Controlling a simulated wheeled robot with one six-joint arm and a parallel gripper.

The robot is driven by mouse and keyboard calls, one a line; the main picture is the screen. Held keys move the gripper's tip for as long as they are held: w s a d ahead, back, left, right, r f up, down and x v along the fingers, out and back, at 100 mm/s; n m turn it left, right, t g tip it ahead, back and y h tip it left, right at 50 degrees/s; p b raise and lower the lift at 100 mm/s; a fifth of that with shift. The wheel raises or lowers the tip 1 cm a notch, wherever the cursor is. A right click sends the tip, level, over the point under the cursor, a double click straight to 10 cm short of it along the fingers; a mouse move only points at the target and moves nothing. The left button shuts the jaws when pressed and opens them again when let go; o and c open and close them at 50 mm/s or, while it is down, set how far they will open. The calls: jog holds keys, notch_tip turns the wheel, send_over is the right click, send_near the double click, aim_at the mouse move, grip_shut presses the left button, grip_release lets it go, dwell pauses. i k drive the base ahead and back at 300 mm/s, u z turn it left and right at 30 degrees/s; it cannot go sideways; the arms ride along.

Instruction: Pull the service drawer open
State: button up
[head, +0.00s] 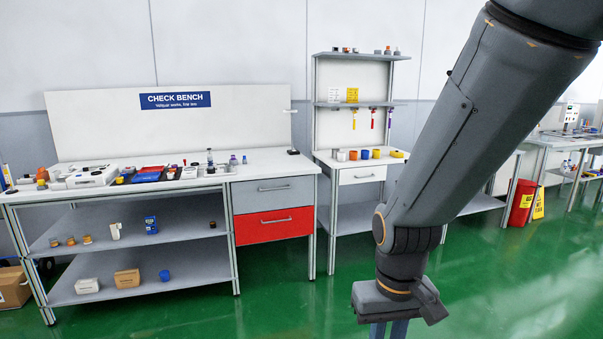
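The check bench has a grey drawer (272,196) above a red drawer (274,224), each with a bar handle. A smaller bench to its right has a white drawer (361,175) with a handle. All of them look shut. No readable label shows which one is the service drawer. My gripper (388,330) points down at the bottom edge of the head view, to the right of the drawers and apart from them. Its fingertips are cut off by the frame, so its opening cannot be judged.
The check bench top (265,162) carries many small items, and its lower shelves hold boxes and small parts. A shelf rack (361,104) stands over the smaller bench. A red bin (521,203) and yellow sign (538,204) stand at right. The green floor (285,300) before the drawers is clear.

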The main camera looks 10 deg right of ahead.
aim_at(352, 175)
jog(key=u, duration=0.2)
jog(key=i, duration=1.8)
jog(key=z, duration=0.75)
jog(key=i, duration=1.4)
jog(key=z, duration=0.25)
